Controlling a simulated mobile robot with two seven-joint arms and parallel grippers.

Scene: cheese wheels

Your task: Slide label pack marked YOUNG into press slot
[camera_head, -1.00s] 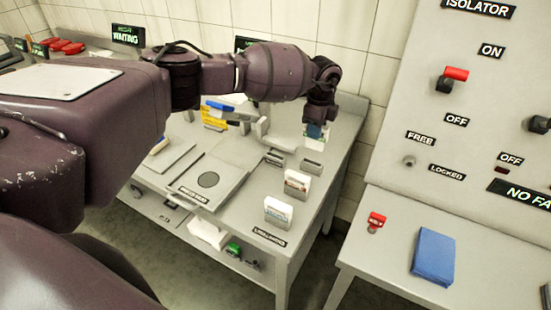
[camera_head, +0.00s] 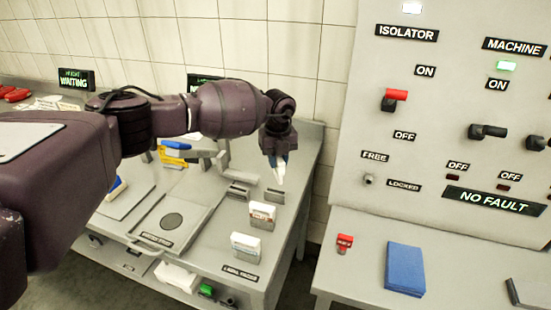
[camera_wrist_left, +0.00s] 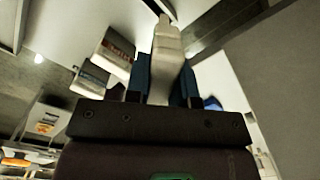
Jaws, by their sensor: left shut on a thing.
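My left gripper (camera_head: 277,155) is shut on a white label pack (camera_head: 280,172), held above the far right part of the workbench. The pack shows as a narrow, slightly tilted white shape, and its marking cannot be read. In the left wrist view the pack (camera_wrist_left: 165,62) stands between the blue fingers. Two other white packs stand upright on the bench: one with reddish lettering (camera_head: 262,214) and one with a blue-grey label (camera_head: 245,245). A low grey slotted holder (camera_head: 274,195) lies below the held pack, with another (camera_head: 238,191) to its left. My right gripper is not in view.
A grey plate with a dark disc (camera_head: 172,221) lies left of the packs. Yellow and blue items (camera_head: 174,149) are behind it. A control panel (camera_head: 470,120) rises at right, above a side table with a blue block (camera_head: 405,268) and small red piece (camera_head: 344,242).

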